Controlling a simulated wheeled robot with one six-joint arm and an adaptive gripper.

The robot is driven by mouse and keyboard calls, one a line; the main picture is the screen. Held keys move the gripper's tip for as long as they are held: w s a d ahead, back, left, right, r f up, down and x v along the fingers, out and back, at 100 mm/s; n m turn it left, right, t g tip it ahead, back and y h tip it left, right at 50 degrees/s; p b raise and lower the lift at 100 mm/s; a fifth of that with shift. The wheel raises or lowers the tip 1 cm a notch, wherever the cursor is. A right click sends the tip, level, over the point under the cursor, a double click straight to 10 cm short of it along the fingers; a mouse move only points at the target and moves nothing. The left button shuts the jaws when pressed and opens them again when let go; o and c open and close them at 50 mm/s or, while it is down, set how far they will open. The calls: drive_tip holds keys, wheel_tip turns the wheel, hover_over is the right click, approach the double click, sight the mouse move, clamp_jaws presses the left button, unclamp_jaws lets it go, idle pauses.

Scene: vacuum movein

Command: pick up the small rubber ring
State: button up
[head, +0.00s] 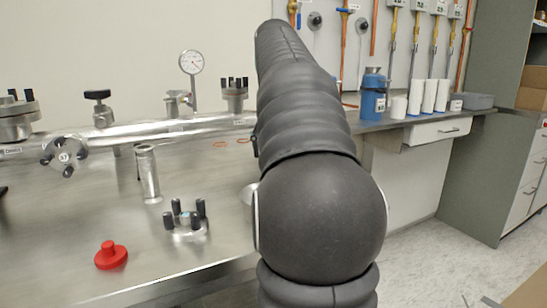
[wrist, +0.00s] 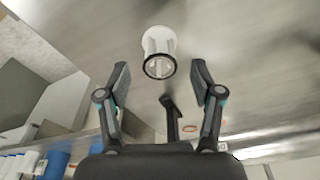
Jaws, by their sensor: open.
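A thin orange ring (head: 219,143) lies flat on the steel bench top at the back, left of my arm, with a second orange ring (head: 244,140) close by. An orange ring also shows small in the wrist view (wrist: 190,128), low and right of centre, away from the fingertips. My gripper (wrist: 160,75) is open, with nothing visibly gripped; my arm hides it in the head view. A white, ribbed cylindrical piece with a black ring-shaped rim (wrist: 159,67) shows between the fingertips. I cannot tell whether it touches them or which ring is the rubber one.
The steel bench (head: 60,230) carries a red knobbed part (head: 110,256), a clamp with black knobs (head: 186,220), a metal cylinder (head: 148,174) and a pipe with a gauge (head: 191,62). A blue bottle (head: 373,97) and white cylinders (head: 429,97) stand back right.

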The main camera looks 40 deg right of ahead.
drive_tip(key=shift+f, duration=0.2)
idle(0.3)
drive_tip(key=c, duration=0.8)
drive_tip(key=shift+r, duration=0.1)
drive_tip(key=s+d+r+p, duration=0.1)
drive_tip(key=s+d+r, duration=0.1)
drive_tip(key=s+r, duration=0.1)
drive_tip(key=s+d+r+p, duration=0.2)
drive_tip(key=s+r, duration=0.1)
drive_tip(key=r, duration=0.1)
drive_tip(key=s+d+r+p, duration=0.1)
drive_tip(key=s+d+r, duration=0.1)
drive_tip(key=s+r, duration=0.1)
drive_tip(key=shift+s+d+r, duration=0.2)
drive_tip(key=shift+s+r, duration=0.15)
drive_tip(key=shift+r, duration=0.35)
